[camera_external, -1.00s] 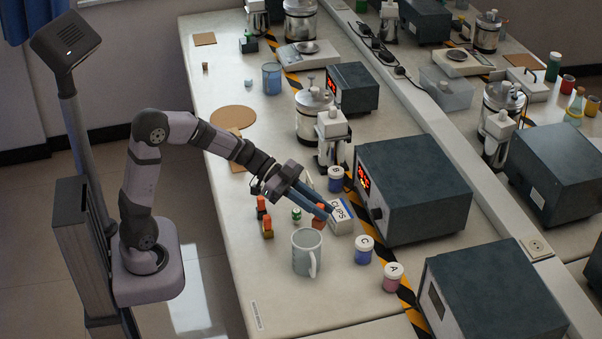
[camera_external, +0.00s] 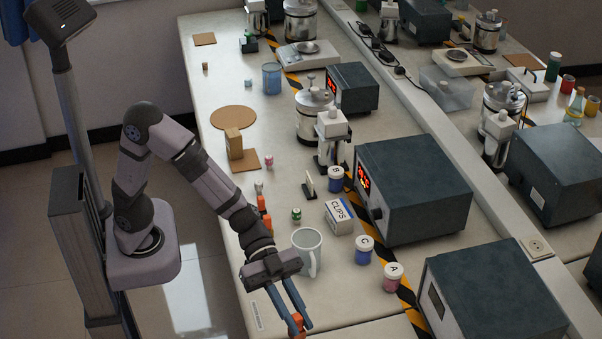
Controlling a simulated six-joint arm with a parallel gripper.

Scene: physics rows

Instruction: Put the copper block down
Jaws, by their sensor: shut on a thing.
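My gripper (camera_external: 300,326) is at the bottom of the view, its two blue fingers pointing down and shut on the orange copper block (camera_external: 297,323). Only part of the block shows between and beside the fingertips. It is over the near end of the bench (camera_external: 232,268), in front of the mug; I cannot tell whether it touches the surface.
A grey mug (camera_external: 306,252) stands behind my gripper. Two orange pieces (camera_external: 262,203) are partly hidden by my arm. A CLIPS box (camera_external: 339,217), jar C (camera_external: 363,250) and pink jar A (camera_external: 391,277) stand to the right. The bench's near edge is close.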

